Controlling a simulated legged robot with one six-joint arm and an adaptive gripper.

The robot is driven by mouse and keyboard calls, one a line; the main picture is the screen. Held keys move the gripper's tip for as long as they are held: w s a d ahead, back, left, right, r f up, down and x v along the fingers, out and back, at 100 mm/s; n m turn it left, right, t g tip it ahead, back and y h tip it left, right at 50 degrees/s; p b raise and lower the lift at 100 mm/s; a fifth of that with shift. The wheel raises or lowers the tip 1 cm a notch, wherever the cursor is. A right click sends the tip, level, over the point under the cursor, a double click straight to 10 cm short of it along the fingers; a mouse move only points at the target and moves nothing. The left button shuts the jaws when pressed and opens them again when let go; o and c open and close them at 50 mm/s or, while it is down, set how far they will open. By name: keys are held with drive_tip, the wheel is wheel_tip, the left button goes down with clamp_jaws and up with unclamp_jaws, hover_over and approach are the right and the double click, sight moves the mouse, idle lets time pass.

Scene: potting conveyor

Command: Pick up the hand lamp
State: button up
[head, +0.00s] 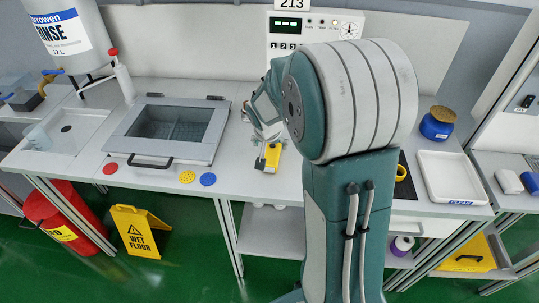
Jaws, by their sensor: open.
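A small yellow block-like thing with a grey part, apparently the hand lamp (272,157), sits near the front edge of the grey bench, right of the blue disc. My gripper (266,136) is open and hangs just above and behind it, partly hidden by my teal and white arm. I cannot tell whether the fingers touch the lamp or are around it. The lamp's far side is hidden by the gripper.
A lidded basin (165,171) with a black handle stands left, with red, yellow and blue discs in front. A control panel (287,28) stands behind. A wet-floor sign (139,231) stands below.

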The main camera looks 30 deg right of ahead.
sight(271, 152)
drive_tip(key=x, duration=0.6)
drive_tip(key=shift+w+d+f, duration=0.1)
drive_tip(key=shift+w+f, duration=0.05)
drive_tip(key=shift+w, duration=0.05)
drive_tip(key=c, duration=1.1)
